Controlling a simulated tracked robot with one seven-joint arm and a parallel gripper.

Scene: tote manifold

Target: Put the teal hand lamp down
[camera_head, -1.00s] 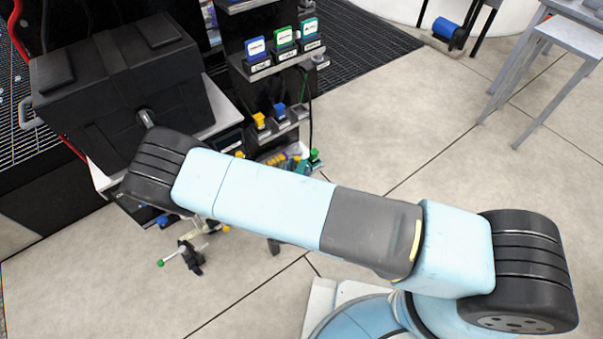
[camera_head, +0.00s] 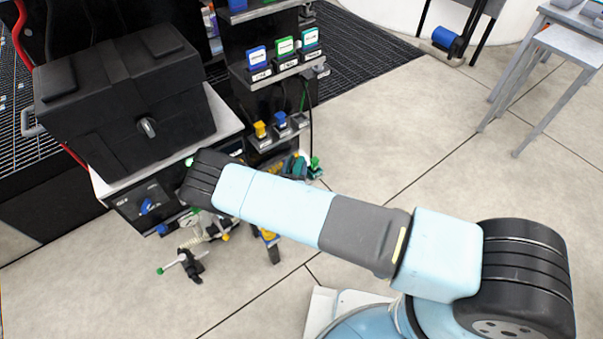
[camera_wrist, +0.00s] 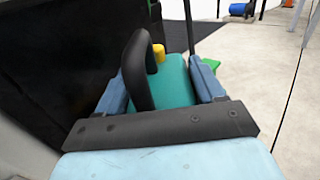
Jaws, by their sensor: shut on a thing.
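The teal hand lamp (camera_wrist: 176,84) sits between the two blue-grey fingers of my gripper (camera_wrist: 164,88) in the wrist view. My gripper is shut on it. A black curved handle (camera_wrist: 138,70) rises at its left side, and a yellow part (camera_wrist: 158,53) shows just beyond it. In the head view, my arm hides most of the gripper. A bit of teal (camera_head: 292,166) shows just beyond the arm, beside the dark rack; I cannot tell whether it is the lamp. Whether anything touches the lamp from below is hidden.
A large black case (camera_head: 125,105) stands on a light-topped cabinet (camera_head: 225,125) at the left. A black rack (camera_head: 240,70) holds several coloured labelled blocks. A grey metal stand (camera_head: 560,50) is at the far right. The tiled floor (camera_head: 400,140) between is clear.

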